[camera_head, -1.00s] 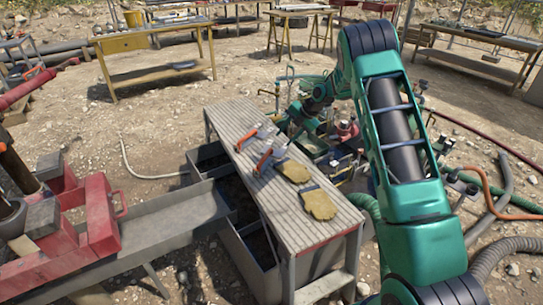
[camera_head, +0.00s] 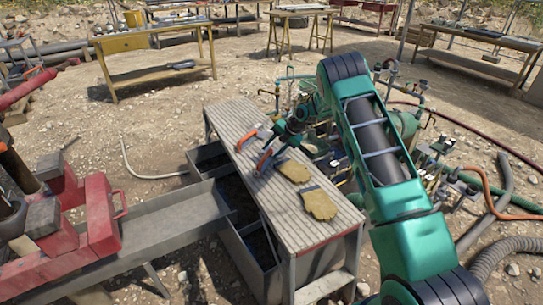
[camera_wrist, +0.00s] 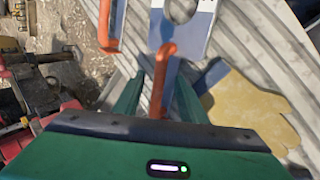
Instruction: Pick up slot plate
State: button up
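Two flat plates with orange handles lie on the ribbed bench top. The nearer handle (camera_head: 264,161) shows in the head view beside my gripper (camera_head: 273,150), which partly hides its plate. In the wrist view, this slot plate (camera_wrist: 184,28) is grey-blue with an opening in it. Its orange handle (camera_wrist: 160,82) points down between my two green fingers (camera_wrist: 158,97). The fingers are apart, with gaps on both sides of the handle. The farther orange handle (camera_head: 247,138) also shows at the wrist view's upper left (camera_wrist: 106,28).
The ribbed bench (camera_head: 300,229) carries two yellow gloves (camera_head: 319,203) right of the plate; one is close in the wrist view (camera_wrist: 250,108). A metal trough (camera_head: 165,231) and red machine (camera_head: 98,215) stand left. Green pipework lies behind the arm.

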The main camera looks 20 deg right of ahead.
jog(key=shift+x, duration=1.15)
jog(key=shift+c, duration=0.7)
grip_shut()
jog(key=shift+d, duration=0.1)
jog(key=shift+w+r, duration=0.1)
